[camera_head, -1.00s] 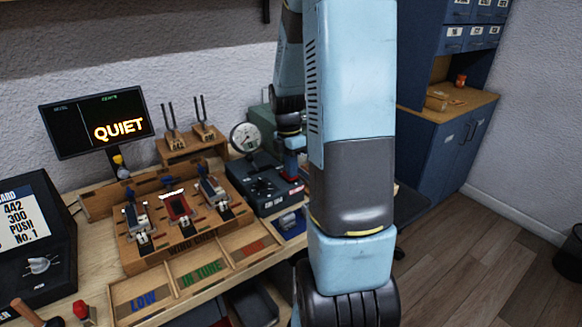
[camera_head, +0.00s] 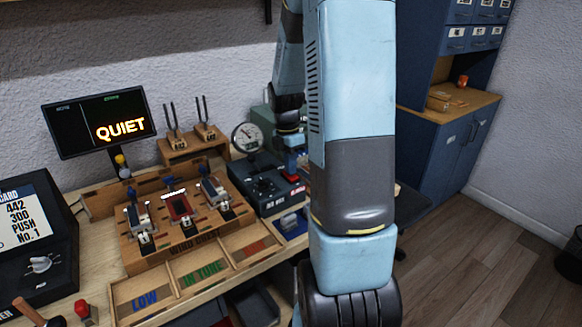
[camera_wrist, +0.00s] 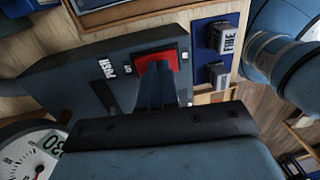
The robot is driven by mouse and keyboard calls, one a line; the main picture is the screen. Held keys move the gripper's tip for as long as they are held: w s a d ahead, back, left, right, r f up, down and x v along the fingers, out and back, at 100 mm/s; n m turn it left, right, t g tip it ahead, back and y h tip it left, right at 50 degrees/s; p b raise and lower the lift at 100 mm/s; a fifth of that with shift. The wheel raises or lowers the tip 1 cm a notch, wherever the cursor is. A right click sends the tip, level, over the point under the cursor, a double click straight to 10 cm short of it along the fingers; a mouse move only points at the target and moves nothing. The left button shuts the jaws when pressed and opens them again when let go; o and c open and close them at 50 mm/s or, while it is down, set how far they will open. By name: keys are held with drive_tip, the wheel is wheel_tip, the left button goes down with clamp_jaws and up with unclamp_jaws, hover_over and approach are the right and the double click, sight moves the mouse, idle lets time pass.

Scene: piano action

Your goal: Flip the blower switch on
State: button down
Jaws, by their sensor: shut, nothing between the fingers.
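In the head view the dark box (camera_head: 255,172) stands on the bench beside the round gauge (camera_head: 246,137). My arm hides part of that area there.
The gauge (camera_wrist: 28,152) is close to my gripper's left in the wrist view. Small blocks, one marked "FINE" (camera_wrist: 226,38), sit in a blue holder to the right. The wooden wind chest (camera_head: 130,254) and a screen reading "QUIET" (camera_head: 98,123) stand left in the head view.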

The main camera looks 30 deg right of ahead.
sight(294, 177)
wheel_tip(294, 177, up, 14)
drive_tip(key=s, duration=0.1)
drive_tip(key=shift+s, duration=0.35)
drive_tip(key=shift+f, duration=0.1)
idle(0.6)
drive_tip(key=s+a+r+m+t, duration=0.3)
drive_tip(key=s+a+r+m, duration=0.1)
drive_tip(key=s+a+m, duration=0.4)
drive_tip(key=s+a+r+m+t, duration=0.4)
drive_tip(key=s+a+m, duration=0.4)
drive_tip(key=s+m, duration=0.1)
drive_tip(key=shift+m, duration=0.8)
